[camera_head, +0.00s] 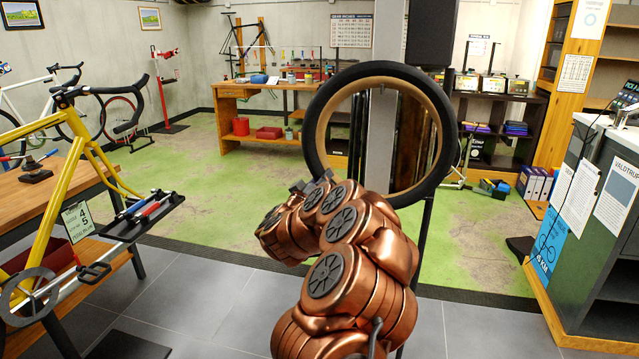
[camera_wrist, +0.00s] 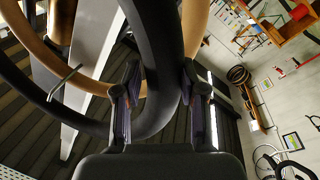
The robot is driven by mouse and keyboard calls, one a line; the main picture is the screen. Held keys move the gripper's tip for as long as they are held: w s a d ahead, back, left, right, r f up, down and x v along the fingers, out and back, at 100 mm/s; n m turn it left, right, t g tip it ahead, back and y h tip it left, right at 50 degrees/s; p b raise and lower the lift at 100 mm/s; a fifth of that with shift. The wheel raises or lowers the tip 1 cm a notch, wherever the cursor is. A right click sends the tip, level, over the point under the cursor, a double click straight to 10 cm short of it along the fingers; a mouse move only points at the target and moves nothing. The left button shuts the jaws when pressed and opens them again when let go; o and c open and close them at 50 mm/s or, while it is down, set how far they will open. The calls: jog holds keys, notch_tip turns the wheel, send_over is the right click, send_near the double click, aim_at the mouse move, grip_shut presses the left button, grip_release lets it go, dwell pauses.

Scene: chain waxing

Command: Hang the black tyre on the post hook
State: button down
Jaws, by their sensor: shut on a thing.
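The black tyre (camera_head: 442,105) with a tan inner wall is upright in the head view, in front of the grey post (camera_head: 383,140). My gripper is at the tyre's lower left there, mostly hidden by my copper arm. In the wrist view my gripper (camera_wrist: 160,85) is shut on the tyre (camera_wrist: 153,45), with one finger on each side of its band. A bent thin metal hook (camera_wrist: 66,80) sticks out by the grey post (camera_wrist: 93,75) in the wrist view, left of the fingers. It overlaps the tyre's opening in the picture; I cannot tell whether it passes through.
A grey cabinet (camera_head: 590,250) stands at the right. A wooden workbench (camera_head: 235,92) is at the back, and a dark shelf (camera_head: 530,115) at the back right. The green floor (camera_head: 220,205) at left of the tyre is clear.

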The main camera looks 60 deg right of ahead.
jog(key=shift+w+d+f+b, duration=0.3)
jog(key=shift+w+d+f, duration=0.15)
jog(key=shift+d, duration=0.55)
jog(key=shift+w+d+f+b, duration=0.35)
jog(key=shift+d+f, duration=0.25)
jog(key=shift+d, duration=0.4)
jog(key=shift+w+d+f+b, duration=0.35)
jog(key=shift+d+f, duration=0.15)
jog(key=shift+d, duration=0.5)
jog(key=shift+f, duration=0.1)
jog(key=c, duration=0.6)
grip_release()
jog(key=shift+v, duration=5.95)
